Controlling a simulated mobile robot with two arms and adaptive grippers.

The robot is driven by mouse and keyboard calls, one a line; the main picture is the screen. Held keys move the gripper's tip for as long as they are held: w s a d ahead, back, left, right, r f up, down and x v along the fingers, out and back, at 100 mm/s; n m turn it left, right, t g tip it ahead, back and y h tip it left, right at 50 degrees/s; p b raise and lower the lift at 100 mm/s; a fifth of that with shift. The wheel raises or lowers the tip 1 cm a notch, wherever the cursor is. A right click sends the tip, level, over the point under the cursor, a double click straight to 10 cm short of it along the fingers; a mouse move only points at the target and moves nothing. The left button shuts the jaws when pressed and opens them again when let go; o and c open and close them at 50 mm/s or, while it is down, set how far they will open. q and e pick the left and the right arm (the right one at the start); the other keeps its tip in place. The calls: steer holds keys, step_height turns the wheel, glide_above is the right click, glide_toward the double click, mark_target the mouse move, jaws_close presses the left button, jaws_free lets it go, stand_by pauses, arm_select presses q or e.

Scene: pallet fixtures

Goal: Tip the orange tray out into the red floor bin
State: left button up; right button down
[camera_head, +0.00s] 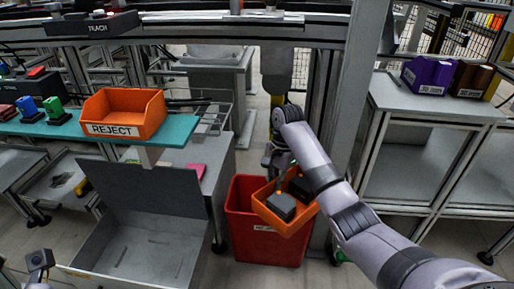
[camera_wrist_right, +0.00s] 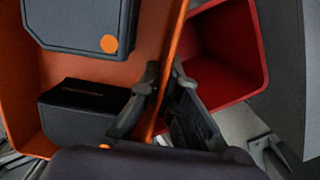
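The orange tray (camera_head: 271,212) is held over the red floor bin (camera_head: 243,245) in the head view, tilted. It holds dark blocks, one (camera_head: 281,206) near its front side and another partly behind my arm. In the right wrist view the orange tray (camera_wrist_right: 30,110) shows two dark blocks, each with an orange dot. My right gripper (camera_head: 281,172) is shut on the tray's wall, one finger on each side, as the right wrist view (camera_wrist_right: 163,95) shows. The red bin (camera_wrist_right: 222,50) lies beyond that wall. A small grey part of my left gripper (camera_head: 39,262) shows at the lower left; its fingers are unclear.
An orange REJECT bin (camera_head: 125,112) stands on a teal shelf (camera_head: 180,132) at the left. A grey open box (camera_head: 150,250) stands left of the red bin. A post is just behind it. A grey cabinet (camera_head: 430,103) with purple and brown bins stands at the right.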

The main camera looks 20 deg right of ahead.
steer(key=w+d+f+m, duration=0.2)
steer(key=w+d+m, duration=0.2)
steer(key=w, duration=0.4)
steer(key=shift+d+f+m+t, duration=0.3)
steer(key=shift+f+m, duration=0.1)
steer(key=shift+m, duration=0.4)
